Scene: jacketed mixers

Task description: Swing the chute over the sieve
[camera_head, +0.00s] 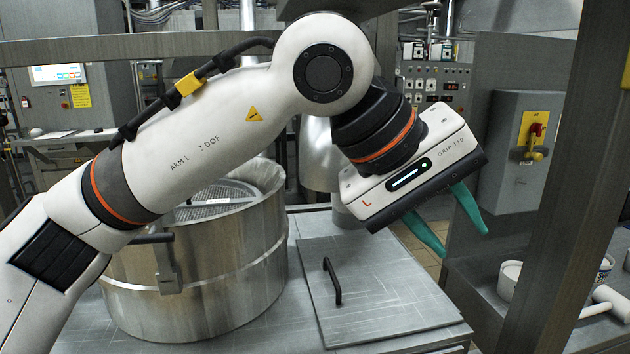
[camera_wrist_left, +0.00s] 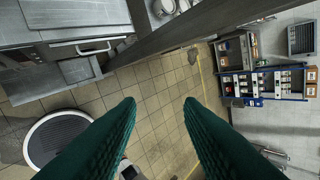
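The sieve (camera_head: 195,280) is a round steel drum at the left on a steel table, with mesh (camera_head: 205,205) inside its rim. My left arm crosses in front of it and hides part of its top. A smooth steel cone, possibly the chute (camera_head: 318,150), stands behind my left wrist and is mostly hidden, so I cannot tell its outlet. My left gripper (camera_head: 465,244) is to the right of both, with its green fingers apart and nothing between them. In the left wrist view the fingers (camera_wrist_left: 159,102) are also spread, over tiled floor. My right gripper is not in view.
A flat steel lid with a black handle (camera_head: 333,281) lies on the table right of the sieve. A steel post (camera_head: 565,190) rises at the right. A box with a red-yellow switch (camera_head: 536,135) stands behind it. White containers (camera_head: 510,278) sit lower right.

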